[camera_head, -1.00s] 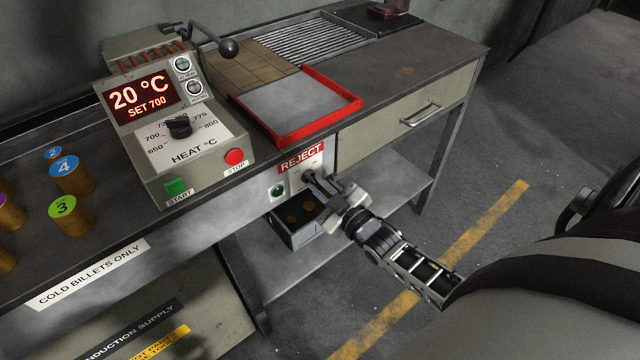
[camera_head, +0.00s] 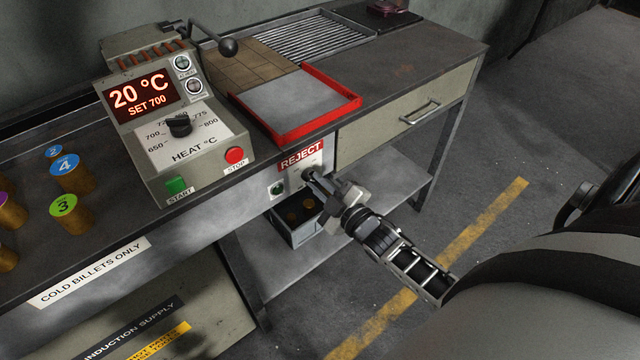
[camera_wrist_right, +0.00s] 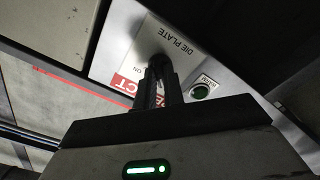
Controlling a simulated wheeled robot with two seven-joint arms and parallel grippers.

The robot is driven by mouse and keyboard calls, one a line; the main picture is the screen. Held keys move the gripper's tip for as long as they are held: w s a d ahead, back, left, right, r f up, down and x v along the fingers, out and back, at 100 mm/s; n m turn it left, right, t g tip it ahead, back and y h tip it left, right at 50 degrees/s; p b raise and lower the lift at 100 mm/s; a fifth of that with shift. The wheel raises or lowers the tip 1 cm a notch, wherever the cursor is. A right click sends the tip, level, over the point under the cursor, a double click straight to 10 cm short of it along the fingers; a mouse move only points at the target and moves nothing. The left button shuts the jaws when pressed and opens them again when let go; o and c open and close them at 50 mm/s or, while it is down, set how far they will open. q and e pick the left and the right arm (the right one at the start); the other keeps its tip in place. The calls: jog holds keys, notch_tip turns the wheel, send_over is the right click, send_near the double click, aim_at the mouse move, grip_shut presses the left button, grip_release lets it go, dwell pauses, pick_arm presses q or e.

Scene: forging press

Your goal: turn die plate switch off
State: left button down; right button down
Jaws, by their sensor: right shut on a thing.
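The die plate switch shows in the right wrist view as a dark round knob (camera_wrist_right: 158,66) on a pale panel marked "DIE PLATE" (camera_wrist_right: 174,40), with "ON" lettered beside it. In the head view its panel (camera_head: 312,183) is on the bench front below the red REJECT label. My right gripper (camera_head: 311,177) reaches it from the lower right. Its fingers (camera_wrist_right: 160,78) are shut on the knob and cover much of it, so the pointer's setting is hard to read. A round green lamp (camera_wrist_right: 200,91) sits beside the switch and looks dark green. My left gripper is not in view.
A red-rimmed tray (camera_head: 357,103) lies on the bench above the switch. The heat control box (camera_head: 150,150) stands to the left, with cold billets (camera_head: 71,175) beyond. A grey bin (camera_head: 300,232) sits on the shelf below. The floor at right is open.

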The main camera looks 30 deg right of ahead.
jog(key=c, duration=1.5)
grip_release()
jog(key=shift+s, duration=0.1)
jog(key=s+d, duration=0.1)
jog(key=s, duration=1.4)
jog(key=shift+s+b, duration=0.3)
jog(key=shift+s, duration=0.05)
